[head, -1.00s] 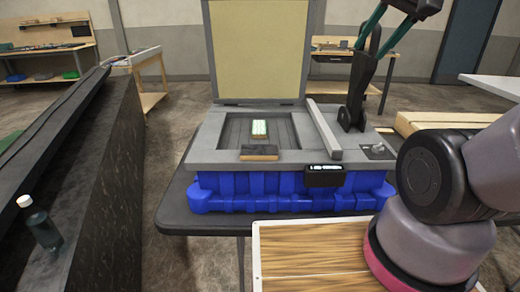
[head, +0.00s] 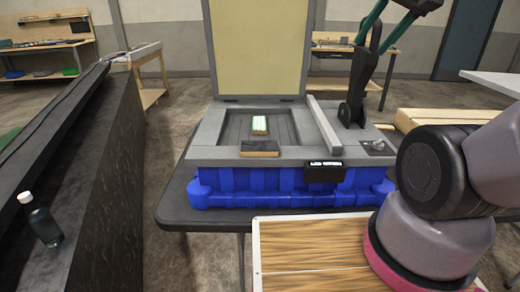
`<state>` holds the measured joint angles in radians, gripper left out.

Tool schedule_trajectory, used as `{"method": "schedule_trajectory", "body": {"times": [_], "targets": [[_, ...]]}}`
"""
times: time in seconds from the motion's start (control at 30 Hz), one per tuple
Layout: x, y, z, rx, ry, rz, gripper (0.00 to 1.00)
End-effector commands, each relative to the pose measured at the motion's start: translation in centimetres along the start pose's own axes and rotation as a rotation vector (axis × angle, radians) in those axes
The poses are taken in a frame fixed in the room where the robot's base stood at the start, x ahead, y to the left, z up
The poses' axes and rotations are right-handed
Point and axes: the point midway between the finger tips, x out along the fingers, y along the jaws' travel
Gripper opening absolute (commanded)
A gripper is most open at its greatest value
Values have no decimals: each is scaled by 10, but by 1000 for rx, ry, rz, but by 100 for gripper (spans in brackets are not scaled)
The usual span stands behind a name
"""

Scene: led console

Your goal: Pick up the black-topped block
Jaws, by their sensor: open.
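The black-topped block (head: 260,148) is a flat, low block with a dark top and a brown wooden front side. It lies on the front rim of the grey console (head: 210,155), just in front of the recess.
A raised lid (head: 257,50) stands behind, a grey bar (head: 325,128) and a black-and-green jointed stand (head: 357,85) to the right. A bottle (head: 42,222) is at left.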

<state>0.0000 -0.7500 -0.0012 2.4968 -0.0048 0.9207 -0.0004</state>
Motion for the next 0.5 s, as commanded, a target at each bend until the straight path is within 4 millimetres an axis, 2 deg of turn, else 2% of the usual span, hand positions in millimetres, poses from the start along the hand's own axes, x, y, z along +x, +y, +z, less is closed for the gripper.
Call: {"method": "schedule_trajectory", "body": {"times": [0.03, 0.1, 0.17, 0.27, 0.5], "targets": [[0, 0, 0, -2, -1, 1, 71], [4, -1, -2, -23, -6, 12, 98], [12, -3, -5, -65, -19, 32, 100], [36, -7, -11, -191, -63, 81, 100], [126, -20, -22, -643, -254, 130, 100]]}}
